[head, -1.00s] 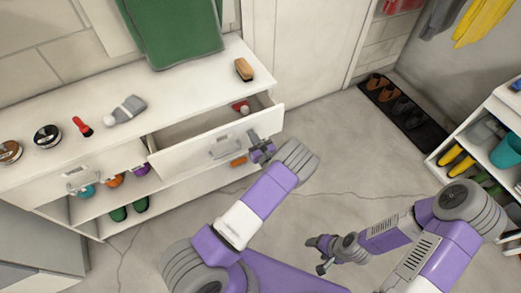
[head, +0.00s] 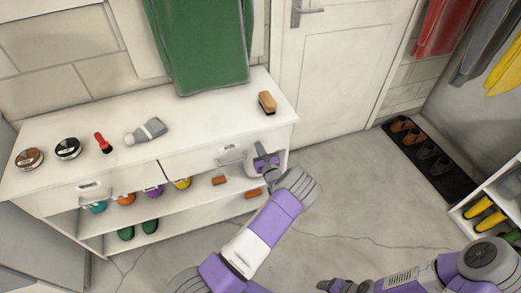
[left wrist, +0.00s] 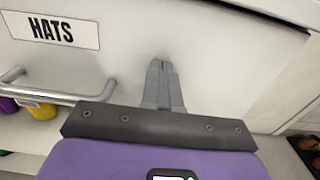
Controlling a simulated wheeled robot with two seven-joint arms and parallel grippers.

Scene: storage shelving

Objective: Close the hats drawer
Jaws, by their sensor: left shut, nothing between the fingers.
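The hats drawer (head: 200,162) is the right drawer of the white cabinet, and its front looks flush with the cabinet in the head view. In the left wrist view the drawer front (left wrist: 215,60) fills most of the picture, with a "HATS" label (left wrist: 50,30) and a bar handle (left wrist: 60,96) at left. My left gripper (head: 262,160) is shut and empty, its fingertips (left wrist: 160,66) at the drawer front to the right of the handle. Whether they touch is hard to tell. My right gripper (head: 328,286) is at the bottom edge, partly cut off, away from the cabinet.
The cabinet top (head: 205,110) holds a brush (head: 267,102), a grey-and-white item (head: 146,131), a red item (head: 103,143) and round tins. Open shelves below hold colored pots and green shoes (head: 126,233). The floor (head: 370,195) to the right is clear up to a shoe mat (head: 440,170).

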